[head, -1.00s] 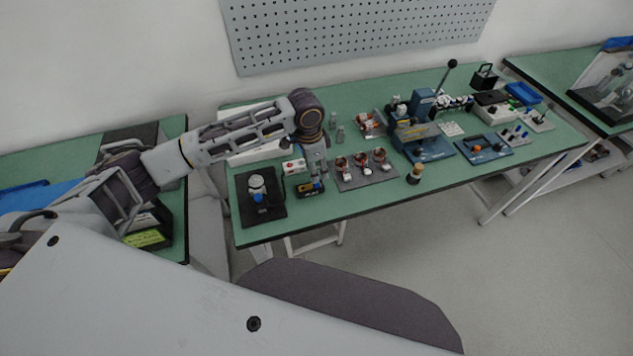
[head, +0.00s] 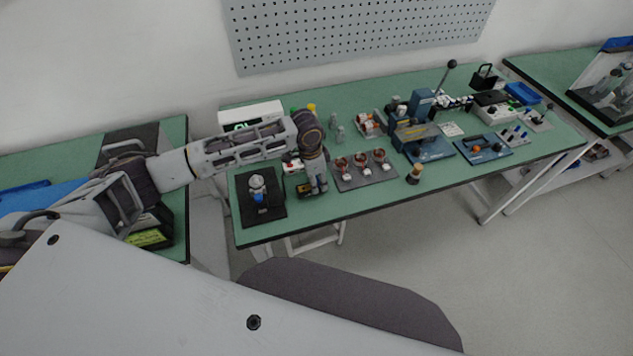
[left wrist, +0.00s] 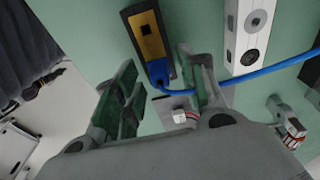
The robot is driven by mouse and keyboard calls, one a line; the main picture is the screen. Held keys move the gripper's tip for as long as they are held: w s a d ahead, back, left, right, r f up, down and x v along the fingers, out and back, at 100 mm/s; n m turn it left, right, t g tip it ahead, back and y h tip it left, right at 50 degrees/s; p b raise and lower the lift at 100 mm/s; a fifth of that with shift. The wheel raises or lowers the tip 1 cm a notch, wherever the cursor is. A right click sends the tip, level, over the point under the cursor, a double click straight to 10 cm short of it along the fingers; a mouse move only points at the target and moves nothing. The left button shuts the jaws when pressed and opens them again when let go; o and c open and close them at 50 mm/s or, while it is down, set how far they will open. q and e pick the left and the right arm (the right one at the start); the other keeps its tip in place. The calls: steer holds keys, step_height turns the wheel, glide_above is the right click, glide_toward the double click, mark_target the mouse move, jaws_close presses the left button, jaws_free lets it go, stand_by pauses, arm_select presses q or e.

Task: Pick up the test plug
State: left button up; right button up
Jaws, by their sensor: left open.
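A black block with a yellow face (left wrist: 150,42) and a blue cable at one end, which appears to be the test plug, lies on the green bench. In the head view the block (head: 304,189) is partly hidden by my left gripper (head: 314,184). In the left wrist view my left gripper (left wrist: 158,66) is open, and the block's cable end lies between and just beyond its fingers. I cannot tell whether a finger touches it. The blue cable (left wrist: 262,72) runs off to the right. My right gripper is not in view.
A white box with round fittings (left wrist: 247,35) is close to the right finger. A dark tray with copper stators (head: 350,182) lies right of the gripper. A black mat (head: 272,213) with a blue-tipped fixture lies left. A blue press (head: 425,105) stands further right.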

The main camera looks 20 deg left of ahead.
arm_select(q)
steer(key=shift+c, duration=0.2)
steer(key=c, duration=0.8)
steer(key=shift+r, duration=0.2)
step_height(320, 180, up, 10)
steer(key=shift+f, duration=0.15)
stand_by(0.5)
stand_by(0.4)
steer(key=shift+p, duration=0.5)
